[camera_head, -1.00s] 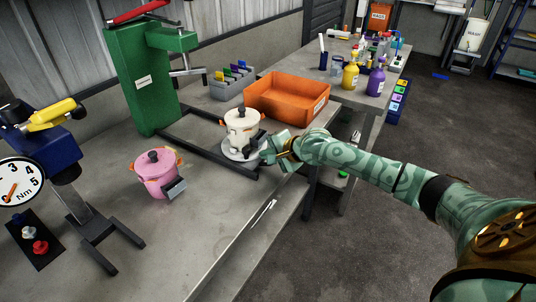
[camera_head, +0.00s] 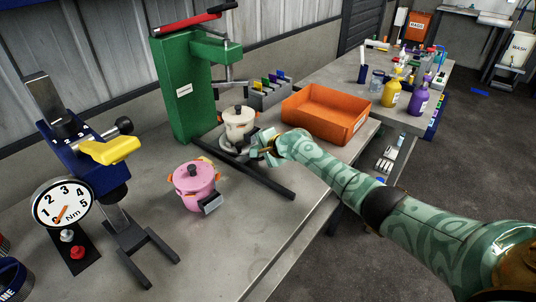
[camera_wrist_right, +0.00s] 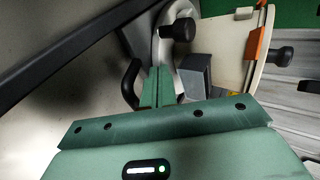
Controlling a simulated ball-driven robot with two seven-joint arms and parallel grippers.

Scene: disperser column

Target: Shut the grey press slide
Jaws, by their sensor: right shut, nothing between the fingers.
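The grey press slide (camera_head: 229,150) is a round grey plate under the green press (camera_head: 190,100), bearing a cream pot (camera_head: 239,125) with a black lid knob. The pot stands upright, below the press spindle. In the right wrist view, the slide's pale curved edge (camera_wrist_right: 163,45) shows beside the pot (camera_wrist_right: 236,48). My right gripper (camera_head: 264,145) is at the slide's near right side, with its shut, empty fingers (camera_wrist_right: 158,84) against or very close to the slide's edge. I cannot tell whether they touch. My left gripper is not in view.
Dark rails (camera_head: 268,180) run out from the press along the bench. A pink pot (camera_head: 194,186) stands in front, and an orange tray (camera_head: 325,113) lies to the right. A blue clamp stand with a dial gauge (camera_head: 62,202) is at left.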

